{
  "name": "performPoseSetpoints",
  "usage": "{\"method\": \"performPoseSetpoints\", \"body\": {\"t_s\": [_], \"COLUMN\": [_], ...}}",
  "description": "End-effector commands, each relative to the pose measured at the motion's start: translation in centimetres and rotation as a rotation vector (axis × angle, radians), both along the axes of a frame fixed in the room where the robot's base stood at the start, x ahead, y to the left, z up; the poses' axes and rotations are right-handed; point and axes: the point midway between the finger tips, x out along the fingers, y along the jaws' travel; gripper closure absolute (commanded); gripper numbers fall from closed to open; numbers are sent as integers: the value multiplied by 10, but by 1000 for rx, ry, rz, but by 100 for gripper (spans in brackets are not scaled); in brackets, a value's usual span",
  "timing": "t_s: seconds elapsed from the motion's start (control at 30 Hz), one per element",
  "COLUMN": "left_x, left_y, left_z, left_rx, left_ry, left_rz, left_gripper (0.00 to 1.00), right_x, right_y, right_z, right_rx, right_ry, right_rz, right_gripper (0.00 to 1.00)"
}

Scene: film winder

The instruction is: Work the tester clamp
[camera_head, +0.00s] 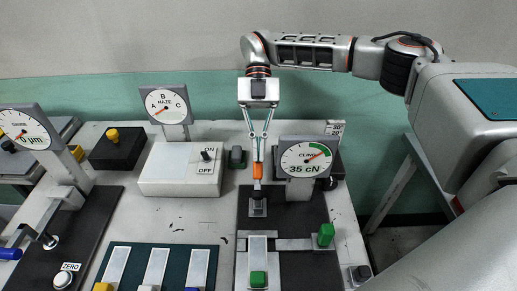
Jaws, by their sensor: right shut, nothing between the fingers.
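The cling tester has a black base plate (292,213) at the right of the table. Its white dial (304,160) reads 35 cN, with the red needle toward the upper right. An upright orange handle (257,172) stands over a small grey block (258,206) on the plate; it looks like the clamp's lever. My right gripper (257,161) points straight down with its fingers together, at the top of the orange handle. I cannot tell whether they touch. My left gripper is out of view.
A green knob (325,235) and a green-ended strip (258,250) are at the plate's front. A dark mat (135,267) with pale strips lies left of it. A white ON/OFF box (180,175), a haze dial (166,105) and a gauge dial (24,128) stand farther left.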

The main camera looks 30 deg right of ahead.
Motion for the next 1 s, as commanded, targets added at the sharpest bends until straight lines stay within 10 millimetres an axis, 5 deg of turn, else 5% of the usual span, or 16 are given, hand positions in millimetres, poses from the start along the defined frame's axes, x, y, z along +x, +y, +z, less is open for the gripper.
{"method": "performPoseSetpoints", "body": {"t_s": [0.73, 1.0], "left_x": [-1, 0], "left_y": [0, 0], "left_z": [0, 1], "left_rx": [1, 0], "left_ry": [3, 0], "left_rz": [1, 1], "left_gripper": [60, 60], "right_x": [3, 25], "right_y": [-1, -11], "right_z": [-1, 20], "right_rx": [-1, -5], "right_ry": [-2, -3], "right_rz": [1, -1], "right_gripper": [100, 100]}}
